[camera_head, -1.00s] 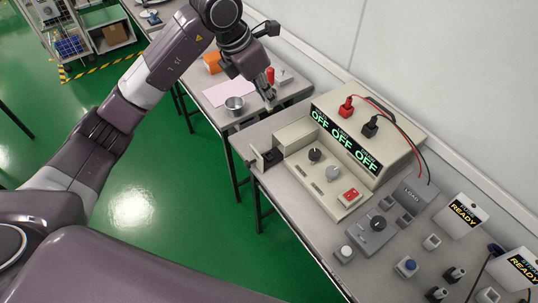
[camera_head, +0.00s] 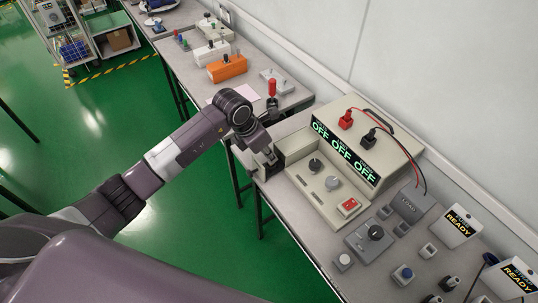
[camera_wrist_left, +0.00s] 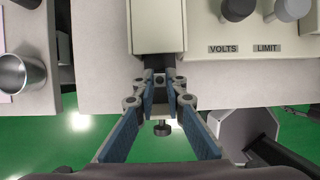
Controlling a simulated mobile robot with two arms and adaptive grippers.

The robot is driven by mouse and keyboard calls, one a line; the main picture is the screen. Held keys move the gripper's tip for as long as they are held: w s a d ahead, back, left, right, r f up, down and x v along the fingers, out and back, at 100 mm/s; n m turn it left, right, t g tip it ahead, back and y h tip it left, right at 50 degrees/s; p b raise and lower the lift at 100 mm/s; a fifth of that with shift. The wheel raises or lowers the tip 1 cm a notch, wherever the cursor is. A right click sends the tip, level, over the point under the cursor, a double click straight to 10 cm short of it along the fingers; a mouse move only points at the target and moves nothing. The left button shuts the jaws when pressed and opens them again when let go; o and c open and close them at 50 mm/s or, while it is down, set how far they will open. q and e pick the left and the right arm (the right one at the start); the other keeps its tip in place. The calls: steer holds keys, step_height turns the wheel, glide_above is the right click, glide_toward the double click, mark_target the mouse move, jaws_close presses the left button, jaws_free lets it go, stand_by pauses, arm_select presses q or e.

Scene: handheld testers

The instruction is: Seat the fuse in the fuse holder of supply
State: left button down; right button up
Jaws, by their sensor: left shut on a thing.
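The supply (camera_head: 318,195) is a beige box with knobs, a red switch and several green OFF readouts; its panel also shows in the left wrist view (camera_wrist_left: 235,75). A long beige housing (camera_wrist_left: 157,25) projects at its left end. My left gripper (camera_head: 268,164) is at that end, over the fuse holder, which it mostly hides. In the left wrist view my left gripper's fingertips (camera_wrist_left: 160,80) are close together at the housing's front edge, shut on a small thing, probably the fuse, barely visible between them. A black knob (camera_wrist_left: 162,128) shows between the fingers. My right gripper is not in view.
A metal cup (camera_wrist_left: 20,75) stands on the neighbouring table. An orange box (camera_head: 228,68) and a red-handled tool (camera_head: 272,88) are there too. A grey load unit (camera_head: 370,238) and several small parts stand right of the supply. A gap separates the tables.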

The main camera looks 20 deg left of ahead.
arm_select(q)
steer(key=shift+f, duration=0.7)
steer(key=c, duration=2.4)
jaws_free()
steer(key=shift+f, duration=0.15)
steer(key=o, duration=0.4)
steer(key=shift+r, duration=0.25)
steer(key=shift+a+r, duration=0.15)
steer(key=shift+r, duration=0.15)
steer(key=b+v, duration=0.1)
steer(key=v, duration=1)
steer(key=shift+s+r+b, duration=0.1)
steer(key=shift+s+b, duration=0.1)
steer(key=shift+b, duration=0.1)
